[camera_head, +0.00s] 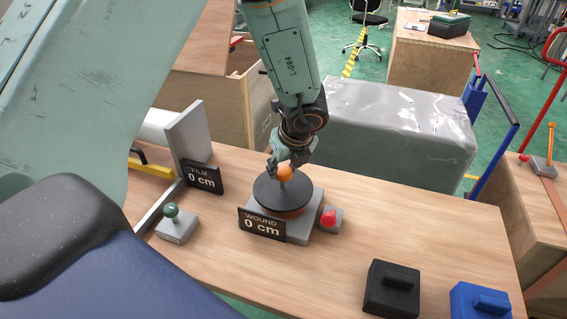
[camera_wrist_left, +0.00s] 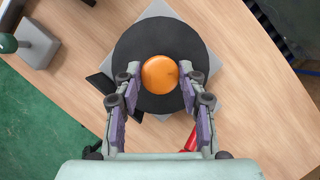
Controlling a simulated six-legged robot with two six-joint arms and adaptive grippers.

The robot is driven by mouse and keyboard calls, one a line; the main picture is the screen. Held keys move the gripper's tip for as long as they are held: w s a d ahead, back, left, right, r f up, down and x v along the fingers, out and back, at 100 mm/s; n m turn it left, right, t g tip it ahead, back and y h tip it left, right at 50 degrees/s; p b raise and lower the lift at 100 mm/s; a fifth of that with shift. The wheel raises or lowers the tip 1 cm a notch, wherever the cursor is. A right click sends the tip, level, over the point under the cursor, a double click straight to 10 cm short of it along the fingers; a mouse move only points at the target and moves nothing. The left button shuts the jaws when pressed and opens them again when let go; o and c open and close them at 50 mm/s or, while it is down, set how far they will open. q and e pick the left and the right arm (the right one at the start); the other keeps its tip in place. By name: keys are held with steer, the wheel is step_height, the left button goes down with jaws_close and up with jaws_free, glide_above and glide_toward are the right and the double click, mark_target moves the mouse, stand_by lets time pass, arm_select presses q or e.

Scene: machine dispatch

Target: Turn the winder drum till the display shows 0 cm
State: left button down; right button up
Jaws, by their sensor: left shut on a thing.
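The winder drum (camera_head: 268,196) is a dark disc on a grey base, with an orange knob (camera_head: 289,171) standing on it. The wound display (camera_head: 262,224) in front of it reads 0 cm. The film display (camera_head: 204,178) to its left also reads 0 cm. My left gripper (camera_head: 286,166) reaches down from above and is shut on the orange knob. In the left wrist view the knob (camera_wrist_left: 160,74) sits between the two fingers (camera_wrist_left: 160,88), over the black disc (camera_wrist_left: 133,48). My right gripper is not in view.
A red button (camera_head: 329,218) on a grey box stands right of the drum. A green-knobbed lever (camera_head: 172,212) stands to the left. A black block (camera_head: 392,290) and a blue block (camera_head: 480,302) lie at the front right. The table (camera_head: 420,225) between is clear.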

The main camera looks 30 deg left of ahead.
arm_select(q)
steer(key=shift+s+f, duration=0.2)
steer(key=shift+s, duration=0.05)
steer(key=c, duration=1.2)
jaws_free()
steer(key=o, duration=0.4)
steer(key=shift+w+d+r, duration=0.1)
steer(key=shift+w, duration=0.05)
steer(key=shift+r, duration=0.15)
steer(key=shift+r, duration=0.35)
steer(key=v, duration=1.1)
steer(key=shift+d, duration=0.1)
